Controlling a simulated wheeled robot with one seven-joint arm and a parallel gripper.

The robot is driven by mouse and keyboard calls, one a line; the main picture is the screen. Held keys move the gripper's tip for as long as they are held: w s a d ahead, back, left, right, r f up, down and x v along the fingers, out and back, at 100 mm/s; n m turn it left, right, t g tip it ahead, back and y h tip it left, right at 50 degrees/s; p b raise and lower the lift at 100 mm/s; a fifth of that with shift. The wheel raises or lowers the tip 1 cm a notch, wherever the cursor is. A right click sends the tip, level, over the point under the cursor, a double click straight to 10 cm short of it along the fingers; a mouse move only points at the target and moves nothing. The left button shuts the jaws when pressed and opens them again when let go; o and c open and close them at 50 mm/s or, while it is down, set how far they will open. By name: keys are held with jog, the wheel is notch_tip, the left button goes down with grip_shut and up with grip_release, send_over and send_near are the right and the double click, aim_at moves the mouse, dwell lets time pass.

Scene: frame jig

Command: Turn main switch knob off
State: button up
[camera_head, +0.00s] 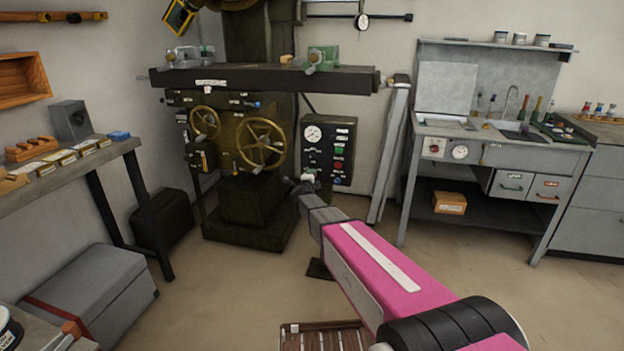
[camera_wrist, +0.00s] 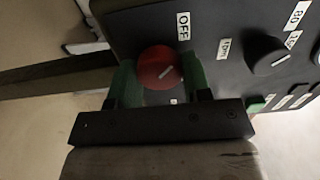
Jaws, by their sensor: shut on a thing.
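The red main switch knob (camera_wrist: 160,68) sits on a dark control panel (camera_wrist: 216,20), seen close up in the wrist view. Its white pointer mark slants up and to the right, lying between the OFF label (camera_wrist: 183,26) and a second small white label (camera_wrist: 223,48) too small to read surely. My gripper (camera_wrist: 160,78) is shut on the knob, one green finger on each side. My gripper hides the knob there.
A black knob (camera_wrist: 266,56) with number labels is right of the red knob. In the head view, a handwheel (camera_head: 260,143) is left of the panel and a leaning grey frame (camera_head: 390,150) is right of it. Open floor lies before the machine.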

dwell(0.4)
jog(key=o, duration=0.9)
jog(key=shift+s, duration=0.1)
jog(key=v, duration=1)
jog(key=shift+s+a, duration=0.15)
jog(key=shift+s, duration=0.15)
